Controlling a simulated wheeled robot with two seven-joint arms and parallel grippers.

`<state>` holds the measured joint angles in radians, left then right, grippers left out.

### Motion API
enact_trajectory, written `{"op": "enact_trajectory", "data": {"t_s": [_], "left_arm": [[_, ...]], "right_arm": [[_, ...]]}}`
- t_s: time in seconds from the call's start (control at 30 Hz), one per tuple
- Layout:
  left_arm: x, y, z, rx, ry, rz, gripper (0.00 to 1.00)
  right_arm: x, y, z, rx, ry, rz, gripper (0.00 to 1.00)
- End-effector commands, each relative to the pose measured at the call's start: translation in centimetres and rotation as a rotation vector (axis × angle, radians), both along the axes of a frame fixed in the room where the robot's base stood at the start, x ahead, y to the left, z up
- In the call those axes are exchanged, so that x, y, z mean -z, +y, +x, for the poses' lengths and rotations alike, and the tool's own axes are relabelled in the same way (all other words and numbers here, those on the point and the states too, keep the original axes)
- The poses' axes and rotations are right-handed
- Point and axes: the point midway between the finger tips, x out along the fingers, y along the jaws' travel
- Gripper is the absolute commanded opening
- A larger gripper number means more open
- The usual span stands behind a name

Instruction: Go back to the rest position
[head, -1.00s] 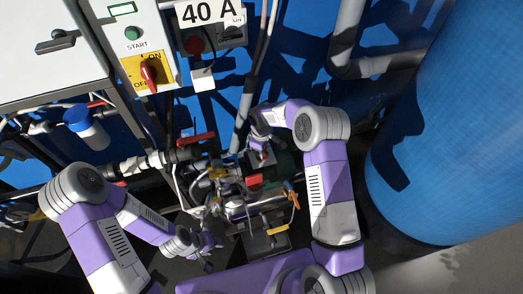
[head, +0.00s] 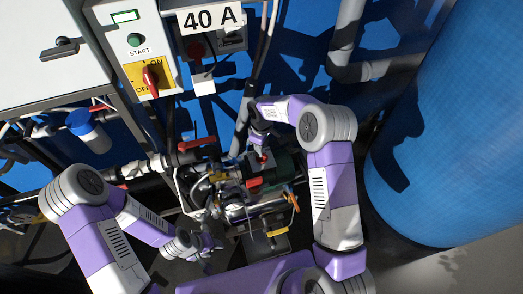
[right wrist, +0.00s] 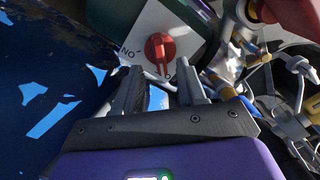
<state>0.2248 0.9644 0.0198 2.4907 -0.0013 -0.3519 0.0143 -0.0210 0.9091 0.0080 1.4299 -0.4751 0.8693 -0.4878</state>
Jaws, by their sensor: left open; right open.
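My left gripper (head: 210,246) is at the lower left of the pump area in the head view, small there, open, with nothing seen between its fingers. My right gripper (head: 261,152) reaches over the equipment in the middle. In the right wrist view the right gripper (right wrist: 163,82) is open and empty. Its two fingers point toward a red rotary knob (right wrist: 160,48) on a pale plate with upside-down lettering. The knob stands beyond the fingertips, and a gap seems to show between them.
A metal pump assembly (head: 255,208) with a red lever (head: 197,143) and pipes lies between my arms. A control box with a red ON/OFF switch (head: 150,78) and a "40 A" panel (head: 210,17) stand behind. A large blue tank (head: 450,130) is at the right.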

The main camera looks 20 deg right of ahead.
Motion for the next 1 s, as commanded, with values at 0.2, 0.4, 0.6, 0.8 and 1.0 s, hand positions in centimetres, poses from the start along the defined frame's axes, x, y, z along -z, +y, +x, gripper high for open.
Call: {"op": "enact_trajectory", "data": {"t_s": [0.2,0.4,0.6,0.8,1.0], "left_arm": [[-0.5,0.0,0.0,0.0,0.0,0.0,0.43],[-0.5,0.0,0.0,0.0,0.0,0.0,0.43],[-0.5,0.0,0.0,0.0,0.0,0.0,0.43],[-0.9,0.0,0.0,0.0,0.0,0.0,0.43],[-4.4,0.0,0.0,0.0,0.0,0.0,0.43]], "right_arm": [[-2.1,0.0,0.0,0.0,0.001,0.001,0.4],[-2.2,0.0,0.0,0.0,0.001,0.001,0.4],[-2.1,0.0,0.0,0.0,0.001,0.001,0.4],[-2.5,0.0,0.0,0.0,0.001,0.001,0.4],[-6.1,0.0,0.0,0.0,0.0,0.0,0.4]]}}
